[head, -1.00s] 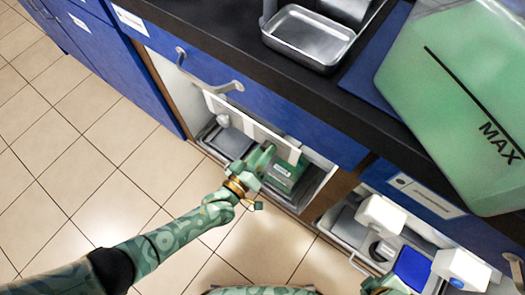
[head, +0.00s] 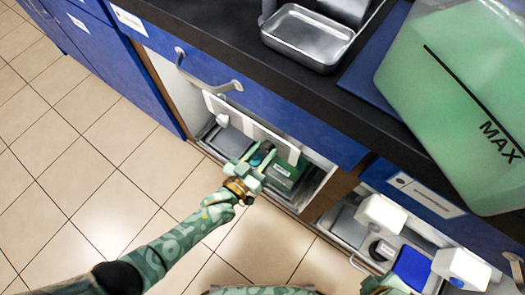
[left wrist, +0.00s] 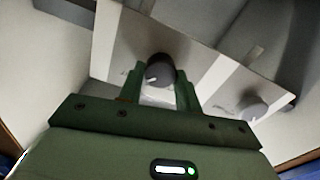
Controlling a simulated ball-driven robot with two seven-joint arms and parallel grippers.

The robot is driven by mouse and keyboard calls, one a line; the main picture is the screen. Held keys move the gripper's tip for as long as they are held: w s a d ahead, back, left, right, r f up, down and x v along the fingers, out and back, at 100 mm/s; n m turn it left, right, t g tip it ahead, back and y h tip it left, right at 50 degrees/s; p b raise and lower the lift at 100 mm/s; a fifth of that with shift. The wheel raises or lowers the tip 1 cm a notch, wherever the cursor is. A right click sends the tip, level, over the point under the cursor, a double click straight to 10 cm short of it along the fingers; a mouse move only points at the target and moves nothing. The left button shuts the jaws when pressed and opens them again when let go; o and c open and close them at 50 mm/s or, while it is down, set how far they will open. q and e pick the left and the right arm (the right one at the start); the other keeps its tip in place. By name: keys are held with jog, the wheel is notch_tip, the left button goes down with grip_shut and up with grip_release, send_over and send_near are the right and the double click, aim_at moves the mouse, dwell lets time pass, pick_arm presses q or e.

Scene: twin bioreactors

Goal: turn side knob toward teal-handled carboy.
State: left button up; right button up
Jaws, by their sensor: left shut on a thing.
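My left gripper (head: 262,157) reaches into the open lower cabinet bay, in front of a white panel. In the left wrist view its green fingers (left wrist: 160,88) are shut on a dark grey round knob (left wrist: 160,69) with a white mark on its rim. A second grey knob (left wrist: 251,108) sits to the right on the same pale panel (left wrist: 200,62), untouched. In the head view the gripped knob is mostly hidden by the gripper. A large green carboy (head: 450,100) marked MAX stands on the counter; no teal handle shows on it.
A black counter (head: 345,95) carries a steel tray (head: 305,38). Below it are blue fronts and a bar handle (head: 205,75). White-topped equipment (head: 380,215) stands in the bay to the right. Tiled floor (head: 100,180) is clear.

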pick_arm(q)
jog(key=shift+s+f, duration=0.1)
jog(key=shift+f, duration=0.1)
jog(key=o, duration=1)
jog(key=shift+r, duration=0.1)
jog(key=shift+a, duration=0.15)
jog(key=p+v, duration=0.4)
jog(key=v, duration=1.2)
jog(key=shift+p, duration=0.35)
pick_arm(e)
jog(key=s+d+f+g, duration=0.1)
jog(key=s+f+g, duration=0.1)
jog(key=s+f, duration=0.6)
jog(key=s, duration=0.3)
jog(key=shift+d, duration=0.25)
pick_arm(q)
jog(key=shift+s, duration=0.1)
